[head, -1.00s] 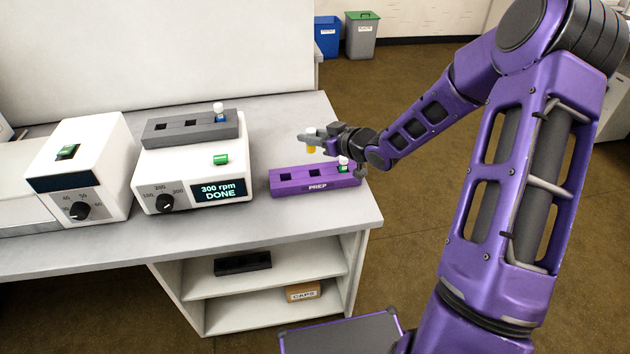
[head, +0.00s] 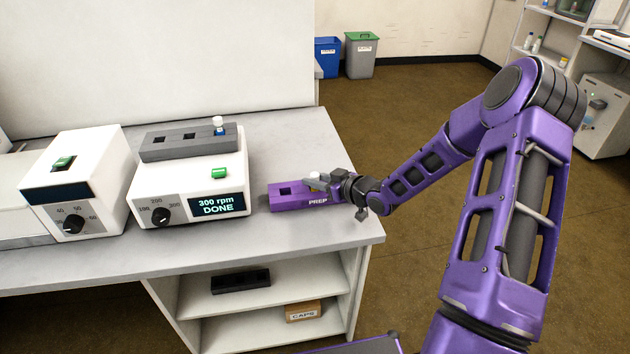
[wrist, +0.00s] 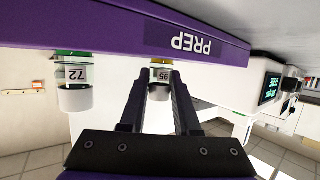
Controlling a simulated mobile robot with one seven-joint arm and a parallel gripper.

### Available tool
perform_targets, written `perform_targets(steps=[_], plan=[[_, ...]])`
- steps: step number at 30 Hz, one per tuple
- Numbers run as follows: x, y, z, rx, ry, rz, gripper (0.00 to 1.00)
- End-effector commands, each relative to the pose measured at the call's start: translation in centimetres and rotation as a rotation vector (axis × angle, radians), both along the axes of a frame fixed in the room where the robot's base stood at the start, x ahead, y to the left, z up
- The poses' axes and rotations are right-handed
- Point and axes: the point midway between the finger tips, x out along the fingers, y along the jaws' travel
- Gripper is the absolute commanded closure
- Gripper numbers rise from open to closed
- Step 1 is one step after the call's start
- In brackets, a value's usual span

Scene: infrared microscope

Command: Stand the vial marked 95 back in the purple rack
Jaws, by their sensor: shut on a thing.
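The purple PREP rack (head: 287,200) stands at the right end of the bench; its front face (wrist: 120,30) fills the top of the upside-down wrist view. My gripper (head: 318,182) is low over the rack's middle slot. In the wrist view my gripper (wrist: 160,80) is shut on the vial marked 95 (wrist: 162,75), which has yellow contents and a white cap. The vial is upright with its lower end at the rack. I cannot tell how deep it sits. The vial marked 72 (wrist: 76,75), with green contents, stands in an end slot beside it; my gripper mostly hides it in the head view.
A white shaker (head: 190,185) reading 300 rpm DONE carries a grey rack (head: 165,152) with a blue vial (head: 218,126). A white dial device (head: 75,180) stands further left. The rack's left slot is empty. Bare bench lies in front.

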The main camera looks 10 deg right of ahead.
Motion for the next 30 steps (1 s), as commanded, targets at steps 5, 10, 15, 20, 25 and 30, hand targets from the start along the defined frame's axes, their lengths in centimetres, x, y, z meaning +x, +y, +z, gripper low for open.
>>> perform_targets(steps=[5,10,15,20,25,30], plan=[[0.0,0.0,0.0,0.000,-0.001,0.000,1.00],[0.0,0.0,-0.2,0.000,-0.001,0.000,0.55],[0.0,0.0,-0.2,0.000,-0.001,0.000,0.40],[0.0,0.0,-0.2,0.000,-0.001,0.000,0.40],[-0.3,-0.3,0.4,-0.001,-0.001,-0.001,0.40],[-2.8,-2.0,1.6,-0.002,0.000,-0.002,0.40]])
